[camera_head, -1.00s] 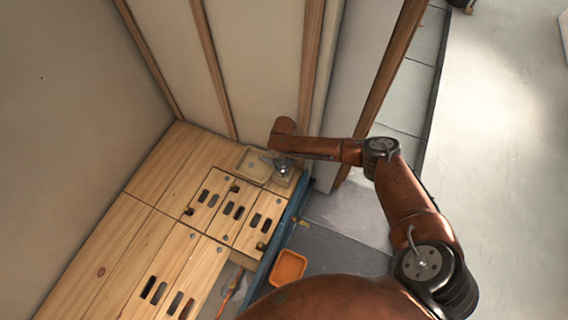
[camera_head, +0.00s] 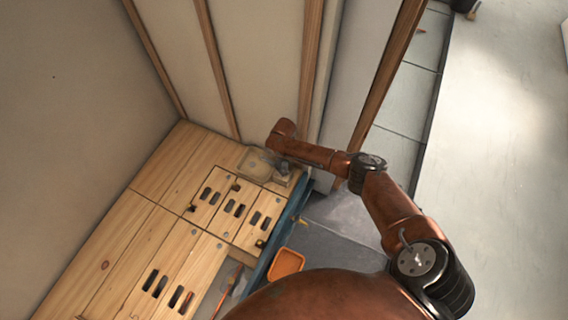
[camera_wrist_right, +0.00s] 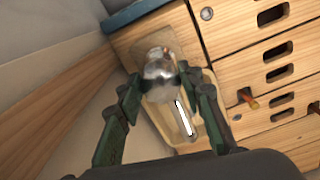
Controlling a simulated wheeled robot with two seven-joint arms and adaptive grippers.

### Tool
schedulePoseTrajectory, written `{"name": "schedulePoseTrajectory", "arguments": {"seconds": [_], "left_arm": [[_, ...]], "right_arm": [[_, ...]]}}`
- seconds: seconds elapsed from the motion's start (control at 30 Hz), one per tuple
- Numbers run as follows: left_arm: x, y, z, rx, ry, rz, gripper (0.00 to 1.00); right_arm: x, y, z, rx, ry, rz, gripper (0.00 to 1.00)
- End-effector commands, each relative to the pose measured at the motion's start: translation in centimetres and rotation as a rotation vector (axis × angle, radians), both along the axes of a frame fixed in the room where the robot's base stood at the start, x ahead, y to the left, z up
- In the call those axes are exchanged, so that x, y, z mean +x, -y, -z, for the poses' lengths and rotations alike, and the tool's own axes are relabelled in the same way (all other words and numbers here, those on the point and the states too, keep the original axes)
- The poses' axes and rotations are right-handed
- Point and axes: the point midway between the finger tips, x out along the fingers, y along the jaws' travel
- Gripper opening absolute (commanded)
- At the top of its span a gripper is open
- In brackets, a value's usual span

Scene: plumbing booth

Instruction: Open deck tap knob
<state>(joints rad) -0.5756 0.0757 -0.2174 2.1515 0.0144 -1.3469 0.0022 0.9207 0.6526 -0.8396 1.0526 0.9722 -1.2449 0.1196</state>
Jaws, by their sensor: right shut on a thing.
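The deck tap knob (camera_wrist_right: 158,68) is a shiny rounded metal piece in the right wrist view, above a small pale basin (camera_wrist_right: 190,140). The fingers of my right gripper (camera_wrist_right: 160,85) stand on either side of the knob and are shut on it. In the head view the basin (camera_head: 254,165) sits at the far end of the wooden deck, in the corner by the wall. My right arm reaches over from the right, and its wrist partly hides the tap (camera_head: 281,170). My left gripper is not in view.
The wooden deck (camera_head: 112,232) has several dark slots and a blue front edge (camera_head: 283,222). An orange tray (camera_head: 287,262) lies below that edge. A wooden post (camera_head: 385,85) and wall panels stand close to my right arm. Open floor (camera_head: 500,150) lies at the right.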

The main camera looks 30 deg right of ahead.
Motion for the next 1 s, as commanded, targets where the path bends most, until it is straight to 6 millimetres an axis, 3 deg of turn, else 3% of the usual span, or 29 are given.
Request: {"name": "schedulePoseTrajectory", "arguments": {"seconds": [0.27,0.63,0.77,1.0], "left_arm": [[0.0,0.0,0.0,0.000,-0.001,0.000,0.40],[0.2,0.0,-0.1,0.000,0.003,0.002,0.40],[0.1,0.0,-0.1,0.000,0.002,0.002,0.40],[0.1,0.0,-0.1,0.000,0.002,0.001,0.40]], "right_arm": [[0.0,0.0,0.0,-0.001,0.000,0.000,0.52],[0.0,0.0,-0.6,0.000,0.000,0.001,0.52],[0.1,0.0,-2.5,0.001,0.002,-0.001,0.52],[0.1,0.0,-7.6,0.000,0.002,0.000,0.52]]}}
